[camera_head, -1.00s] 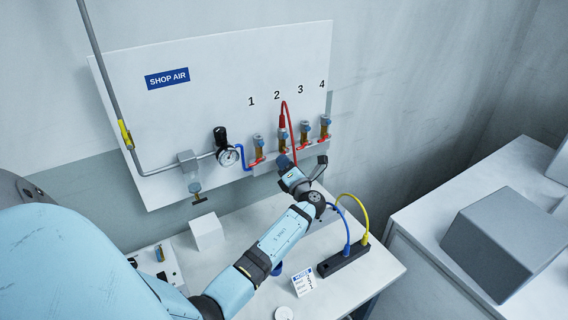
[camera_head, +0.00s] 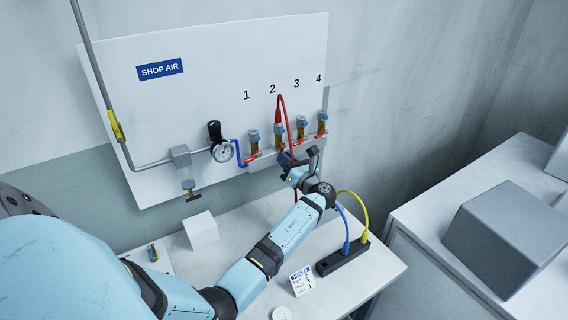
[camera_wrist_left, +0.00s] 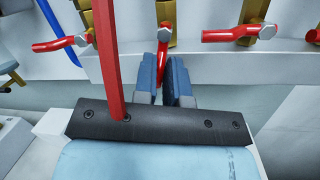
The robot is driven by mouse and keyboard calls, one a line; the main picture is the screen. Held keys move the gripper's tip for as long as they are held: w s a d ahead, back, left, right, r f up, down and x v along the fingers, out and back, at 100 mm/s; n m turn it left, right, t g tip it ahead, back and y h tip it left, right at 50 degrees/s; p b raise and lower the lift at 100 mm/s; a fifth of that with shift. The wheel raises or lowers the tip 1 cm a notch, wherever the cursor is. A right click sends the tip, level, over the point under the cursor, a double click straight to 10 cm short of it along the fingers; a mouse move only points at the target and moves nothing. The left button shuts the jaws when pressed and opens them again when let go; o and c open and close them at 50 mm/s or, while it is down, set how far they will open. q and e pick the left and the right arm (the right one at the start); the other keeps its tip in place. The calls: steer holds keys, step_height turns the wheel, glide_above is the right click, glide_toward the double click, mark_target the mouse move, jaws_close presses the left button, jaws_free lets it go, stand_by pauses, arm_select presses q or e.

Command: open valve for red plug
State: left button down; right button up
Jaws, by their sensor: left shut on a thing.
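The red plug (camera_head: 278,116) sits on top of the valve below number 2 on the white panel. Its red hose loops up and hangs down past my left gripper; it crosses the left wrist view as a red strip (camera_wrist_left: 108,50). That valve's brass body (camera_wrist_left: 166,14) shows in the left wrist view, with its red handle (camera_wrist_left: 160,69) pointing down. My left gripper (camera_head: 300,157) is at this valve, its blue-grey fingers (camera_wrist_left: 165,82) shut around the handle. The handle's lower end is hidden between the fingers. My right gripper is not in view.
Neighbouring valves have sideways red handles, at number 1 (camera_wrist_left: 62,43) and number 3 (camera_wrist_left: 232,33). A pressure gauge (camera_head: 223,151) and blue hose are left of them. Below are a white block (camera_head: 201,230) and a black strip (camera_head: 342,259) with blue and yellow cables.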

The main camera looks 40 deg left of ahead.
arm_select(q)
steer(key=shift+w+d+n+b, duration=0.2)
steer(key=shift+w+n+b, duration=0.15)
steer(key=shift+n, duration=0.75)
steer(key=c, duration=1.2)
jaws_free()
steer(key=shift+w, duration=0.15)
steer(key=shift+o, duration=0.2)
steer(key=v, duration=1.3)
steer(key=shift+d+b, duration=0.4)
steer(key=shift+d, duration=0.05)
